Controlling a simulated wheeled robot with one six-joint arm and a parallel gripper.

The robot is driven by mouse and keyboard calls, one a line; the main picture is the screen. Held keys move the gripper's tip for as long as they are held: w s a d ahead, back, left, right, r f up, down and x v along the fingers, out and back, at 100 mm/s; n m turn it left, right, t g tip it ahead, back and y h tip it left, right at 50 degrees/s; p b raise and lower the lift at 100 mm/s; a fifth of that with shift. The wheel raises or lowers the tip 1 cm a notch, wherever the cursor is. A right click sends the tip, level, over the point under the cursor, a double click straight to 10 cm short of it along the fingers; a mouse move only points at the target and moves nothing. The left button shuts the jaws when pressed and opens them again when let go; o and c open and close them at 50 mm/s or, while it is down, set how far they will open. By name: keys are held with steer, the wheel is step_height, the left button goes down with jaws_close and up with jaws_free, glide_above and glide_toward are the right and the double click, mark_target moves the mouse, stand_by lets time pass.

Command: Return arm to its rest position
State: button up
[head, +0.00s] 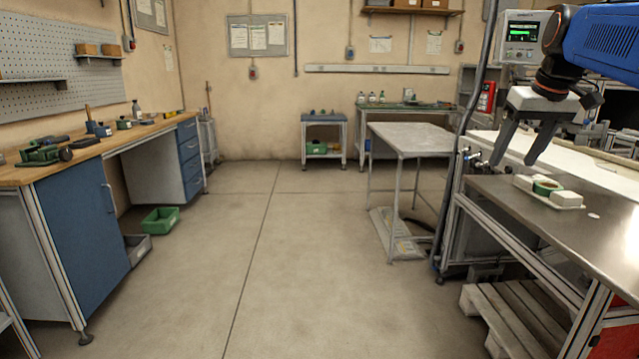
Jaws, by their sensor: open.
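My gripper (522,146) is at the upper right, pointing down, its two dark fingers spread apart with nothing between them. The blue arm link (600,40) above it is mine. Below and slightly right of the fingers, a white tray (568,204) lies on the steel table (600,235). A green tape reel (546,187) sits in the tray between white blocks. The fingers look apart from the tray and the reel.
A monitor (522,32) and dark pole (482,75) stand behind the gripper. A grey table (410,135) stands in the middle right. A workbench (70,165) runs along the left, with a green bin (160,220) on the floor. The middle floor is clear.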

steer(key=s+a+f, duration=0.4)
steer(key=s+f, duration=0.5)
steer(key=f, duration=0.1)
steer(key=s+a+f, duration=0.5)
steer(key=s+f, duration=0.4)
steer(key=f, duration=0.1)
steer(key=s+a+f, duration=0.5)
steer(key=s+f, duration=0.4)
steer(key=f, duration=0.1)
steer(key=shift+s+f, duration=0.15)
steer(key=shift+f, duration=0.15)
